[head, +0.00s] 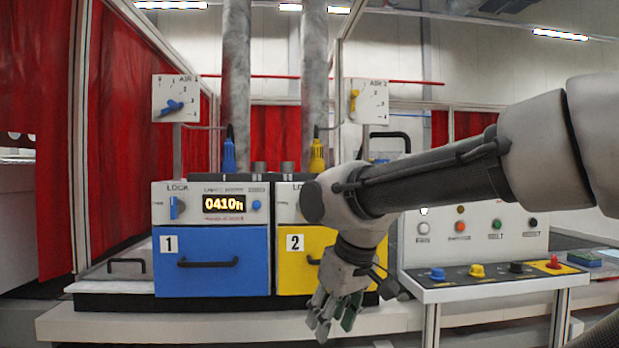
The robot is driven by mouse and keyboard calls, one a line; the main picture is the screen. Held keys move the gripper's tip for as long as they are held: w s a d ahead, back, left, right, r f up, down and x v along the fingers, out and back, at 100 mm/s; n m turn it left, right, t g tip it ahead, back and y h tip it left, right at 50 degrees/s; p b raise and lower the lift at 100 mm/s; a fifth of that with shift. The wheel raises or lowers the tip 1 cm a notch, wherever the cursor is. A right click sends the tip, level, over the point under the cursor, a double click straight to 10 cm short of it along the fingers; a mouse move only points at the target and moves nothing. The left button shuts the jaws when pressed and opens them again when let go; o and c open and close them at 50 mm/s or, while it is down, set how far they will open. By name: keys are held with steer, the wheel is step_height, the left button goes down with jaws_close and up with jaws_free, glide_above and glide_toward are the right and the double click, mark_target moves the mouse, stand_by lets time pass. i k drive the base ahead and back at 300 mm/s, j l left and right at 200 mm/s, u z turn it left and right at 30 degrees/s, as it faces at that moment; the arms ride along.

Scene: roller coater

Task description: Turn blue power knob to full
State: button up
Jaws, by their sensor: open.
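Several blue controls are in view, and I cannot tell which is the power knob. A blue knob (438,274) is at the left end of the sloped console. A small round blue knob (256,205) is right of unit 1's display (223,204), which reads about 0410h. A blue lock handle (177,207) is left of that display. A blue lever knob (172,107) is on the left AIR panel. My gripper (335,318) hangs open and empty, pointing down in front of yellow unit 2, left of the console. My arm hides most of unit 2's upper panel.
The blue drawer (210,262) and yellow drawer (292,274) have black handles. The console (495,291) also carries yellow, black and red knobs. A light ledge (180,325) runs below the drawers. Red curtains (120,170) hang at left behind frame posts.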

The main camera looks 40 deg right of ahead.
mark_target(437, 273)
steer(key=k+z, duration=0.1)
steer(key=z, duration=1.9)
steer(key=i+l+u, duration=0.45)
steer(key=i+l, duration=0.5)
steer(key=l, duration=0.1)
